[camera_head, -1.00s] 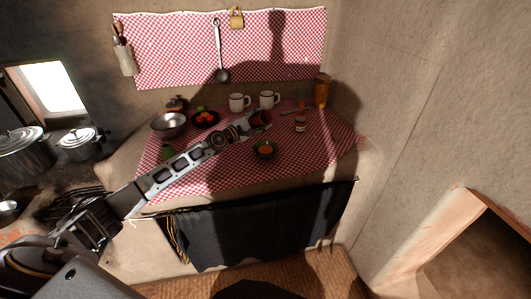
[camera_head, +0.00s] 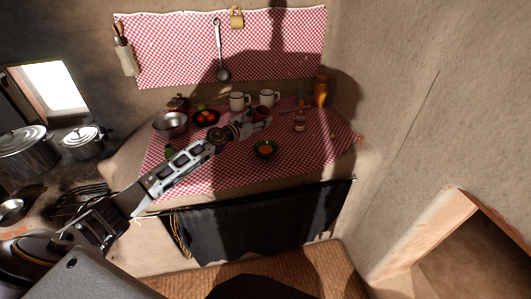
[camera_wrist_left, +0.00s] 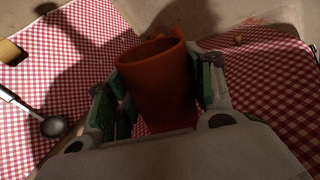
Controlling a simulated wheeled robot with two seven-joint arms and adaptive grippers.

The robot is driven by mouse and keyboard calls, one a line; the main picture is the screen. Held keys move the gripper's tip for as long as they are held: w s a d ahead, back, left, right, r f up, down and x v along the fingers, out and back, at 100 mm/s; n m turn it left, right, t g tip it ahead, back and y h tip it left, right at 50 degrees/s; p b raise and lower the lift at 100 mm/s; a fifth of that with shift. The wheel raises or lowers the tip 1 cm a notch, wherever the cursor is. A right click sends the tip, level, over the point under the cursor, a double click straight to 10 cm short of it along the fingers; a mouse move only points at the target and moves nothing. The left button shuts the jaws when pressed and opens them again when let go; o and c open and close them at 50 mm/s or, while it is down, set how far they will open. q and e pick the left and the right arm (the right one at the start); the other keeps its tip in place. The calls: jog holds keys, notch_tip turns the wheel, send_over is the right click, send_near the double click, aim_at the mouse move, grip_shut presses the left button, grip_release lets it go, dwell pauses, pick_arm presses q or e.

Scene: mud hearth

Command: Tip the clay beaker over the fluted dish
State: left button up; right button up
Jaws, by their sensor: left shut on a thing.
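My left gripper (camera_head: 244,125) is shut on the clay beaker (camera_head: 261,113), a reddish-brown cup, near the back of the checked cloth. In the left wrist view the beaker (camera_wrist_left: 158,82) stands between the two green-padded fingers, with its rim showing and no strong tilt that I can make out. A small dark green dish (camera_head: 265,150) with something orange in it, likely the fluted dish, lies on the cloth in front of and slightly right of the beaker. Its fluting is too small to tell. My right gripper is not in view.
Two white mugs (camera_head: 239,101) stand behind the gripper. A small bottle (camera_head: 300,121) and a tall amber jar (camera_head: 321,92) stand to the right. The cloth's front right is clear.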

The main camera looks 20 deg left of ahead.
pick_arm(q)
jog(key=shift+r, duration=0.1)
jog(key=n+p, duration=0.1)
jog(key=r+n+p, duration=0.1)
jog(key=shift+r+n+p, duration=0.3)
jog(key=shift+n+p, duration=0.1)
jog(key=shift+r+n+p, duration=0.15)
jog(key=shift+n+p, duration=0.2)
jog(key=shift+n, duration=0.15)
